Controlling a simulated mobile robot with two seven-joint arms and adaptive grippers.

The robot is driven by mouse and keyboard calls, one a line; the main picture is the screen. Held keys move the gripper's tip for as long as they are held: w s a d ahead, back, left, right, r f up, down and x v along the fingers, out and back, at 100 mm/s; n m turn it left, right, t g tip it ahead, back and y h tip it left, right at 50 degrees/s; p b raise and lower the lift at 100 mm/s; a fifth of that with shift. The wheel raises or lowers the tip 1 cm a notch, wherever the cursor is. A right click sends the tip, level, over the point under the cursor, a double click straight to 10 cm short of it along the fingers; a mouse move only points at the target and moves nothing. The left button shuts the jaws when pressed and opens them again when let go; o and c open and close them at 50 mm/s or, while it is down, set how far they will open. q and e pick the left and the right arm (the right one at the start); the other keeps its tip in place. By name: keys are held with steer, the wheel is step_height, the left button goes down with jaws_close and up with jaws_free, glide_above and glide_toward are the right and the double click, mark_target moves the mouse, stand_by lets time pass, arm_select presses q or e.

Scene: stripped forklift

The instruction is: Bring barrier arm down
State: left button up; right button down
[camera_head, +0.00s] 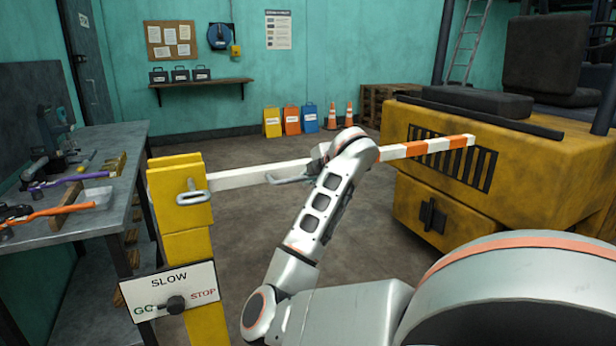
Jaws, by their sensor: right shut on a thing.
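The barrier arm (250,175) is a white bar with orange and white stripes towards its right end. It runs from the yellow post (185,240) on the left to in front of the yellow forklift body, close to level, with its right end a little higher in the picture. A grey metal handle (290,179) sticks out from its middle. My right gripper (317,160) is shut on the barrier arm beside this handle; its fingers are mostly hidden behind my wrist. My left gripper is not in view.
A sign (170,290) with SLOW, GO, STOP and a black knob is on the post. A workbench (110,190) with tools stands left. The forklift body (450,150) fills the right. The floor (240,155) behind the barrier is clear.

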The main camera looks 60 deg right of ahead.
steer(key=shift+a+f, duration=0.1)
steer(key=shift+f, duration=0.35)
steer(key=c, duration=2.1)
jaws_free()
steer(key=shift+w+f, duration=0.1)
steer(key=shift+r, duration=0.2)
steer(key=shift+r, duration=0.1)
steer(key=v, duration=1.1)
steer(key=shift+s+a+r, duration=0.15)
steer(key=shift+s+r, duration=0.05)
steer(key=shift+s, duration=0.1)
